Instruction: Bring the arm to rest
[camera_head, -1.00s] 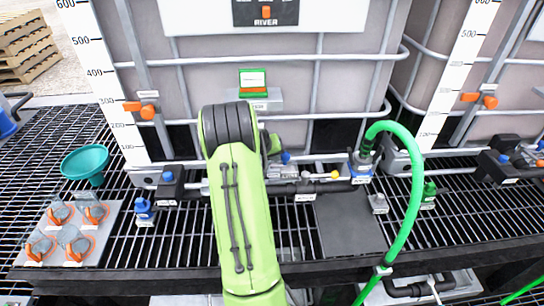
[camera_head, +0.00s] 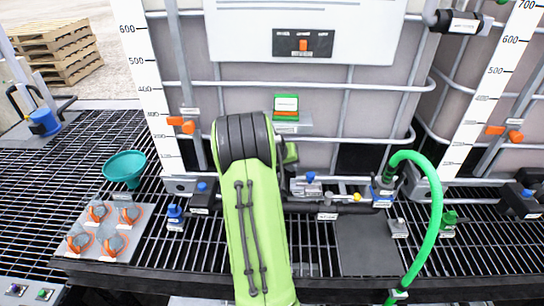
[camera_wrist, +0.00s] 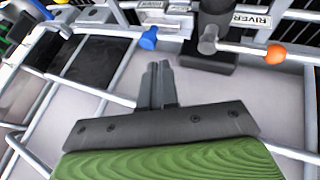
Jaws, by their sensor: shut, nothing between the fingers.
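My green arm rises in the middle of the head view and bends at a dark ribbed joint, in front of the caged tote (camera_head: 350,110). My gripper is hidden behind the arm there. In the wrist view my gripper (camera_wrist: 158,72) has its two dark fingers together, with nothing between them. The fingers point toward the grey tote wall and cage bars, with pipe fittings beyond. I cannot tell how far they are from the wall, but no contact shows.
A green hose (camera_head: 437,215) arches right of the arm from the black manifold pipe (camera_head: 330,207). A teal funnel (camera_head: 124,167) and a plate with orange-ringed caps (camera_head: 85,222) lie left on the black grating. An orange-handled valve (camera_head: 182,124) is on the tote front. Pallets (camera_head: 55,50) stand far left.

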